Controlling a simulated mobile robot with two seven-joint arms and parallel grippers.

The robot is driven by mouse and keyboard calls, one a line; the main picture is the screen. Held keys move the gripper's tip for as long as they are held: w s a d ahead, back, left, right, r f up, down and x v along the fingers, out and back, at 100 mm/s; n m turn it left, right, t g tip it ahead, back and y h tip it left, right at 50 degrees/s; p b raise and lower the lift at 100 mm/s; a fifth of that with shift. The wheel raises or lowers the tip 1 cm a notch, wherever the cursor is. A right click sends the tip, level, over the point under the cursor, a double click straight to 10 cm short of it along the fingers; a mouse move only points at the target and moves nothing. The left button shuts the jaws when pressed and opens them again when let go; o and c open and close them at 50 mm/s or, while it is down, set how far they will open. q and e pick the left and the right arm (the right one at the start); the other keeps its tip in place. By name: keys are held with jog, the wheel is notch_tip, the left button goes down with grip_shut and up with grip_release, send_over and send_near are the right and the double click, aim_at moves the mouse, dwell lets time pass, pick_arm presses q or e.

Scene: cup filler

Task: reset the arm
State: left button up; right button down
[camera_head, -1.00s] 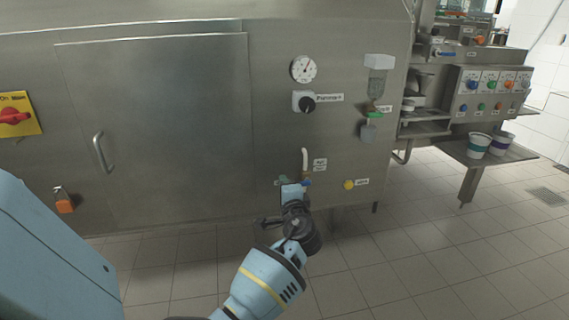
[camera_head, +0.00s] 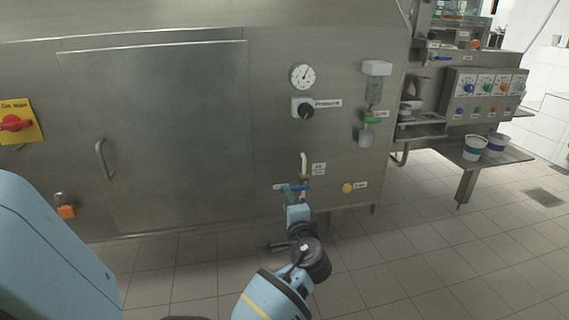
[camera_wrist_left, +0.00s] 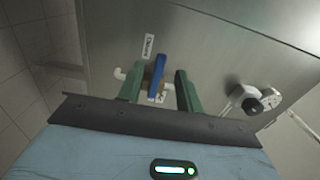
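My left gripper (camera_head: 289,191) is low in front of the steel machine panel, just below the blue-handled valve (camera_head: 299,187). In the left wrist view the green fingers of the left gripper (camera_wrist_left: 159,76) stand apart. The blue valve handle (camera_wrist_left: 157,66) shows in the gap between them, with space on both sides, so the gripper is open and holds nothing. How far the fingertips are from the handle in depth is hard to tell. My right gripper is not in view.
The machine panel carries a pressure gauge (camera_head: 303,76), a black knob (camera_head: 306,108), a yellow button (camera_head: 347,188) and a clear dispenser (camera_head: 374,95). A door handle (camera_head: 104,158) sticks out at left. White cups (camera_head: 474,148) stand on a side shelf. The tiled floor (camera_head: 420,255) is clear.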

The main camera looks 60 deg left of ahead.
pick_arm(q)
jog(key=shift+v, duration=0.9)
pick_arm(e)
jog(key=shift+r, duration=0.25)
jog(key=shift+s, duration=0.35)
pick_arm(q)
jog(key=shift+f, duration=0.1)
